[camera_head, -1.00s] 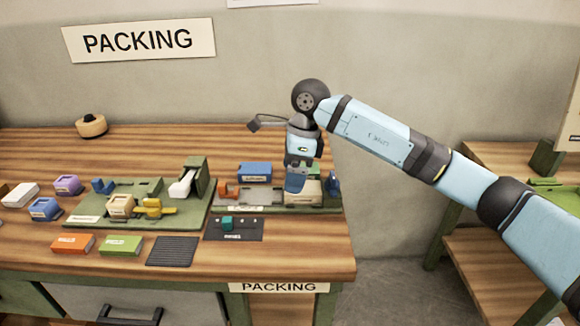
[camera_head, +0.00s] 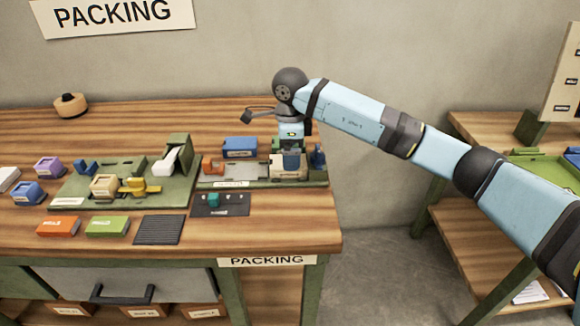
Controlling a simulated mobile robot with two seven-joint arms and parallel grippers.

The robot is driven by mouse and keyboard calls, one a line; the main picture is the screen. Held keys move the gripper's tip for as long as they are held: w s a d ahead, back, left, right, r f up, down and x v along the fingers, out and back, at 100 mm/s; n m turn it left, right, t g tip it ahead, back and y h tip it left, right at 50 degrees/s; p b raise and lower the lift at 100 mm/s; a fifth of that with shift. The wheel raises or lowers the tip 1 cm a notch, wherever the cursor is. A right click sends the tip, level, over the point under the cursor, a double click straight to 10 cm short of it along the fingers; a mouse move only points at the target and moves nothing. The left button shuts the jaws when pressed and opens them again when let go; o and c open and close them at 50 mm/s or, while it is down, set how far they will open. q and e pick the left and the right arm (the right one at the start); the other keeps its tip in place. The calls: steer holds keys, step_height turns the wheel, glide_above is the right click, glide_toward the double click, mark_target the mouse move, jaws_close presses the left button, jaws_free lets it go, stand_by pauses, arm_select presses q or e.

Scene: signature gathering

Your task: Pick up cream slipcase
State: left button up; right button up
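A cream block-shaped case (camera_head: 279,174), which looks like the cream slipcase, stands at the right end of the grey-and-green tray (camera_head: 232,184) near the table's right edge. The far finger is hidden, so I cannot tell whether the gripper grips the case. My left gripper is not in view.
A blue box (camera_head: 240,147) stands behind the tray, and a small blue piece (camera_head: 318,156) is just right of the cream case. The front right of the wooden table (camera_head: 270,232) is clear.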

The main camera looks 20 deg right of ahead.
steer(key=f, duration=0.4)
steer(key=shift+w+a+f, duration=0.2)
steer(key=c, duration=1)
steer(key=shift+r, duration=0.2)
